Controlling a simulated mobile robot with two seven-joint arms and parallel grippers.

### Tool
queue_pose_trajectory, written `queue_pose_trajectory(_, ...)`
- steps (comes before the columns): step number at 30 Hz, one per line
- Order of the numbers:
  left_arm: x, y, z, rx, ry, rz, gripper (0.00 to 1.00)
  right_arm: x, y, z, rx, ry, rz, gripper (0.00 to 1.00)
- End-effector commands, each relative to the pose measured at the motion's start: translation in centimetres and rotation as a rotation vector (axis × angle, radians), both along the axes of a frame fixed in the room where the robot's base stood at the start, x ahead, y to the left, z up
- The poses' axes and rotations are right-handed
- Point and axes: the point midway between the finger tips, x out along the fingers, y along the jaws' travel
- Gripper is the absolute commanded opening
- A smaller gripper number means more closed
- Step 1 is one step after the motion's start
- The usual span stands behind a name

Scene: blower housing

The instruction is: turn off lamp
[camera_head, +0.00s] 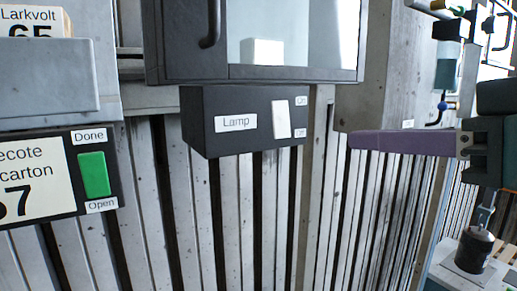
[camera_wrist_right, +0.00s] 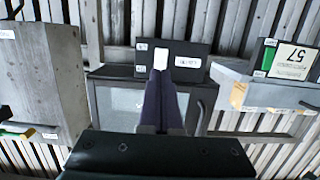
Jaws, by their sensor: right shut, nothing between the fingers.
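The dark lamp box (camera_head: 199,118) hangs under a glass-fronted cabinet. It has a "Lamp" label and a white rocker switch (camera_head: 281,119), with "On" at its top right and "Off" at its bottom right. I cannot tell which way the rocker is tipped. My right gripper (camera_head: 352,141) has long purple fingers, shut and empty, pointing left with the tips right of the box. In the right wrist view the finger tips (camera_wrist_right: 161,80) appear just below the white switch (camera_wrist_right: 160,56) in the picture; contact cannot be told. My left gripper is out of view.
The cabinet (camera_head: 186,45) with a dark handle is directly above the lamp box. At left, a panel has a green switch (camera_head: 94,174) marked Done and Open. Slatted wall lies below.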

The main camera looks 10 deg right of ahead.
Motion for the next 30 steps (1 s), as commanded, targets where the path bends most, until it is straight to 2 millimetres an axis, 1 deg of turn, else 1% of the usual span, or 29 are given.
queue_pose_trajectory(1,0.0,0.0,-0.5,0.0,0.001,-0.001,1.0,0.7,0.3,-0.1,0.003,-0.004,0.001,0.0)
queue_pose_trajectory(2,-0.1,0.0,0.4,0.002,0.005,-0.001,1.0,1.4,0.4,0.3,0.006,0.0,-0.002,0.0)
queue_pose_trajectory(3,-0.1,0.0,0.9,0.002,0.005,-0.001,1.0,2.2,0.7,0.2,0.006,0.002,-0.002,0.0)
queue_pose_trajectory(12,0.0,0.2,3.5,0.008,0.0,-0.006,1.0,7.4,2.8,-0.9,0.002,0.002,0.0,0.0)
queue_pose_trajectory(15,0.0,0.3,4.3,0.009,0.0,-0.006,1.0,8.7,3.2,-1.2,0.0,0.003,0.0,0.0)
queue_pose_trajectory(21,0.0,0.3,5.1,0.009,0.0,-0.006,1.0,10.4,3.8,-1.8,0.0,0.001,0.0,0.0)
queue_pose_trajectory(30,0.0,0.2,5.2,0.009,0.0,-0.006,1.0,10.9,4.1,-2.1,0.0,0.0,0.001,0.0)
